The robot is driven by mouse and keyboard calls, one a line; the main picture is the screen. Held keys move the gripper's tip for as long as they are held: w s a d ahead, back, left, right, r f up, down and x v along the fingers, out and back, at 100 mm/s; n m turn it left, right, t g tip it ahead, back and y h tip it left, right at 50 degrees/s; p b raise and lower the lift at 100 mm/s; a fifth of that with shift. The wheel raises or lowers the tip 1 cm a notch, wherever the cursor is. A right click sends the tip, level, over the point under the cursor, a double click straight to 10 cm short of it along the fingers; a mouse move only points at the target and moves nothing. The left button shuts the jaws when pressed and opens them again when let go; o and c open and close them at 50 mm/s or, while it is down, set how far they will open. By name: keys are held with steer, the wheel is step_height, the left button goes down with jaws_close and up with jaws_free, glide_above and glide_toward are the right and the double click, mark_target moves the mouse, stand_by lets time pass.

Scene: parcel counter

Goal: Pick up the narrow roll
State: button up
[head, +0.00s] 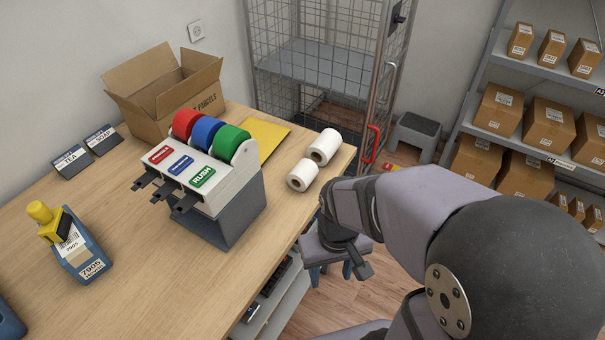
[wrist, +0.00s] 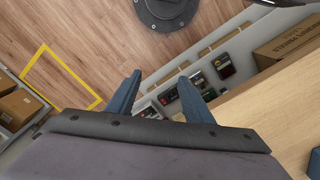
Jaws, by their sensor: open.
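Two white rolls lie side by side at the right end of the wooden counter (head: 150,265). The nearer roll (head: 302,175) looks a little shorter and narrower than the farther roll (head: 324,147); the difference is small in this view. My gripper (head: 355,270) hangs past the counter's right edge, apart from both rolls and to their lower right. In the wrist view my gripper (wrist: 160,78) has its two blue fingers spread with nothing between them. Neither roll shows in the wrist view.
A label dispenser (head: 215,185) with red, blue and green rolls stands left of the white rolls. A yellow envelope (head: 262,135) lies behind them, near an open carton (head: 165,90). Under the counter is a shelf (wrist: 205,65) with small devices. A wire cage (head: 320,60) stands beyond the counter.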

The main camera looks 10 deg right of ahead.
steer(key=shift+o, duration=0.3)
steer(key=o, duration=0.7)
steer(key=shift+o, duration=0.2)
